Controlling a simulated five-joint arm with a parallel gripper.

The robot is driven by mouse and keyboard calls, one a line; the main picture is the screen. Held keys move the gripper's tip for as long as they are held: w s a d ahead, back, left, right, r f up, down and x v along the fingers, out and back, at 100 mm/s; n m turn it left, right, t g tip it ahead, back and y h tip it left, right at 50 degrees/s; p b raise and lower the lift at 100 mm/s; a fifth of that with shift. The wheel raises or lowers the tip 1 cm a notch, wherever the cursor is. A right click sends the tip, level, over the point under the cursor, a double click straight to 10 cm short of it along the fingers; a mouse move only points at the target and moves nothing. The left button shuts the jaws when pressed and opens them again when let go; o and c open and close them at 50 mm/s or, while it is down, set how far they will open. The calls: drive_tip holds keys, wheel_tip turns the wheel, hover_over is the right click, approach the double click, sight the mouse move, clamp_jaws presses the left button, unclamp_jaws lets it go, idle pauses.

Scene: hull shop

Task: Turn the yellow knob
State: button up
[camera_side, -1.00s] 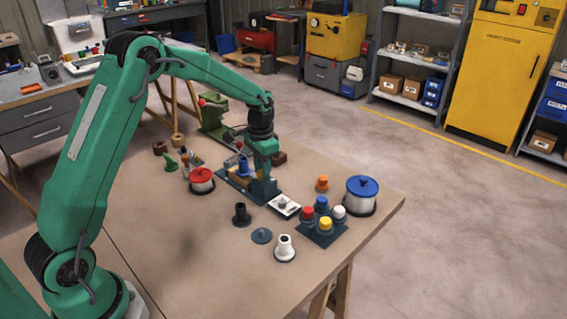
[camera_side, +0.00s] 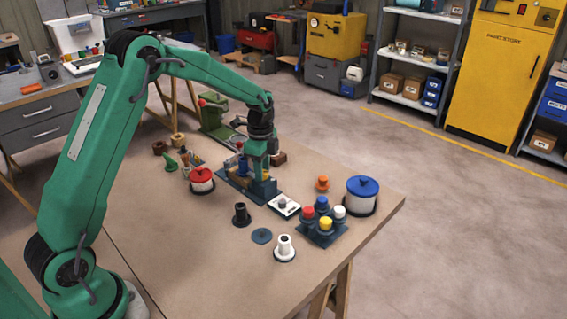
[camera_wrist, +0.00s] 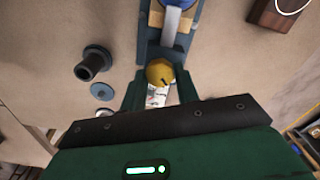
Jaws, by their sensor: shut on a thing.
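The yellow knob (camera_wrist: 160,71), round with a dark mark on its face, sits on a dark blue base (camera_wrist: 149,50) in the wrist view. My gripper (camera_wrist: 161,84) has one finger on each side of the knob and is shut on it. In the side view my gripper (camera_side: 258,172) points down at the dark blue base (camera_side: 232,184); the knob is hidden there by the fingers.
A white plate with a grey knob (camera_side: 283,205) lies just right of the base. A block with coloured caps (camera_side: 322,234), a blue-lidded pot (camera_side: 361,195), a red-lidded pot (camera_side: 201,181), a black spool (camera_side: 241,215) and a white spool (camera_side: 285,248) stand around.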

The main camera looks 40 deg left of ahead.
drive_tip(key=shift+m, duration=1.6)
drive_tip(key=o, duration=1)
drive_tip(key=shift+c, duration=0.2)
drive_tip(key=shift+r, duration=3.95)
